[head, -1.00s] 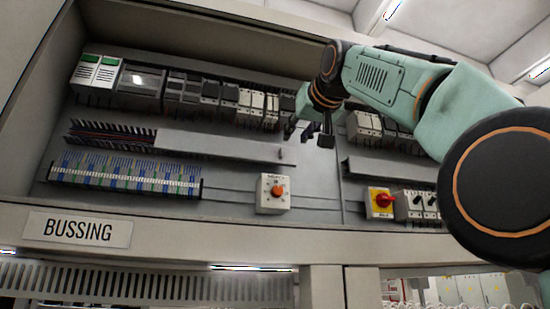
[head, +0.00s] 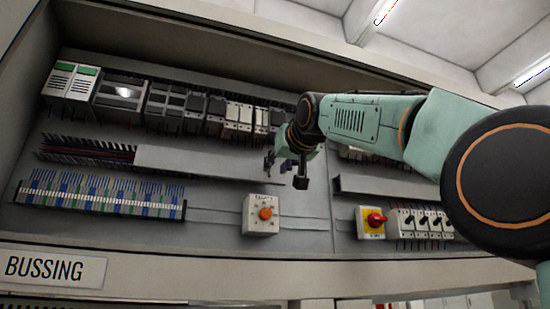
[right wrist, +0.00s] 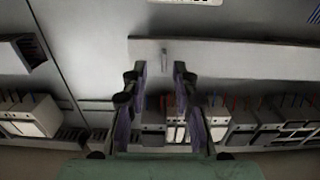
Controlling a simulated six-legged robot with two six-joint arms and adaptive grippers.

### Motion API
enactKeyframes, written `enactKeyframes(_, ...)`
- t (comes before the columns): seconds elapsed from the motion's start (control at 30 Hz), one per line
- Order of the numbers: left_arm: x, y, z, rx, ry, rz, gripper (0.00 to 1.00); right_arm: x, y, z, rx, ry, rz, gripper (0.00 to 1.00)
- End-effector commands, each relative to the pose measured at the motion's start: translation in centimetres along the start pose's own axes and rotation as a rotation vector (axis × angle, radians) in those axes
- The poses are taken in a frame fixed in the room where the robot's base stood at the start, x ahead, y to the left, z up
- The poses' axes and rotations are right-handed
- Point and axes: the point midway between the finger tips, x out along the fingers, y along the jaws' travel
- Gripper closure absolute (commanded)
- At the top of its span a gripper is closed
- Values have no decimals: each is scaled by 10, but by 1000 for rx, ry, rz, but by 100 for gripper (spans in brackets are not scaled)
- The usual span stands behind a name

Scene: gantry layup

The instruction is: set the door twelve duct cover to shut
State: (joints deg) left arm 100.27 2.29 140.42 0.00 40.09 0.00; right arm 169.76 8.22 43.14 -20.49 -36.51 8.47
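The grey duct cover (head: 200,162) lies along the middle wire duct in the head view. The left part of the duct (head: 85,152) is uncovered, with dark and red wires showing. My right gripper (head: 284,170) is at the cover's right end. In the right wrist view the cover (right wrist: 240,60) runs across the picture, with a small upright handle (right wrist: 164,58) near its end. My right gripper's fingers (right wrist: 160,72) are apart, and the handle shows between their tips. I cannot tell how far off in depth it is. My left gripper is not in view.
Breakers and modules (head: 180,105) line the rail above the duct. Below it are a terminal strip (head: 98,195), a box with an orange knob (head: 262,214) and a yellow box with a red switch (head: 372,222). Another duct (head: 390,188) lies to the right.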

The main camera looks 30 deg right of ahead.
Motion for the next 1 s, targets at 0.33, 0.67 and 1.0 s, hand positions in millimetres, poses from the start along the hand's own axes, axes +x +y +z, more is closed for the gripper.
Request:
enactKeyframes(0.33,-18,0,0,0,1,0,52,16,-1,0,0,0,-2,72)
enactKeyframes(0.67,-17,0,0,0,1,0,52,17,-2,2,0,-1,-2,74)
enactKeyframes(1.0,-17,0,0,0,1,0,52,16,-2,2,0,0,-2,100)
